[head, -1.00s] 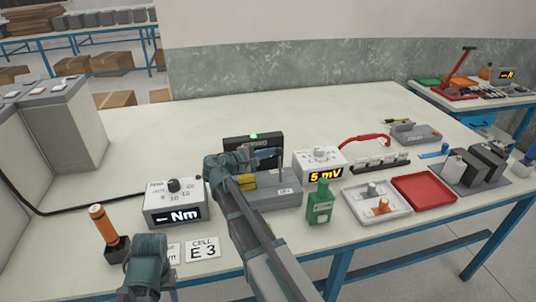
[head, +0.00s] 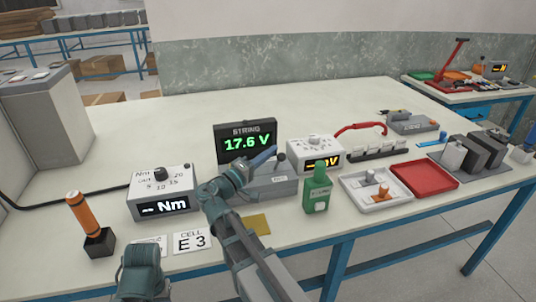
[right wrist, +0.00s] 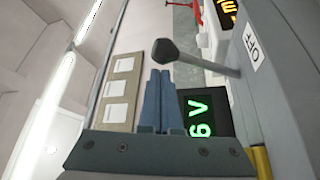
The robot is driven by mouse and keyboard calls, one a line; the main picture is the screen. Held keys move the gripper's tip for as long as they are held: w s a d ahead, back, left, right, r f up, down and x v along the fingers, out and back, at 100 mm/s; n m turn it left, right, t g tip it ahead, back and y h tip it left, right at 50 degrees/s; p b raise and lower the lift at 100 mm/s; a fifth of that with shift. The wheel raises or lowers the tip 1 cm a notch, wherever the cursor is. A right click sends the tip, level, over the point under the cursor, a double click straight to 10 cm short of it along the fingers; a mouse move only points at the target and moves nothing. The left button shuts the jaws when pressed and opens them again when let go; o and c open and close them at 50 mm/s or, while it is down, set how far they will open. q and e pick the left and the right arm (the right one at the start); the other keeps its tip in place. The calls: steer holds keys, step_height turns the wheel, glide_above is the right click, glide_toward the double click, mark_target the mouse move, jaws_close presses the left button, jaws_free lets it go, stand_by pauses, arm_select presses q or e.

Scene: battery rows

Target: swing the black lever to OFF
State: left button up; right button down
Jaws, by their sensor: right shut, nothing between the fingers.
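The black lever (head: 281,157) shows as a dark knob on the grey switch box (head: 280,188). In the right wrist view its round knob (right wrist: 168,50) and shaft stick out from the box side, near a white OFF label (right wrist: 251,47). My right gripper (head: 266,155) is shut and empty, its blue fingers pointing at the lever from the left. In the right wrist view the shut fingertips (right wrist: 160,73) are close to the knob; a small gap shows, though depth is hard to tell.
A torque meter (head: 162,192) is left, a mV meter (head: 315,152) right. A green bottle (head: 317,190) stands close at the right front. The back of the table is clear.

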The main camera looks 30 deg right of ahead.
arm_select(q)
steer(key=shift+f, duration=0.15)
arm_select(e)
steer(key=shift+s+a+f, duration=0.1)
steer(key=shift+s, duration=0.25)
steer(key=shift+f, duration=0.1)
stand_by(0.3)
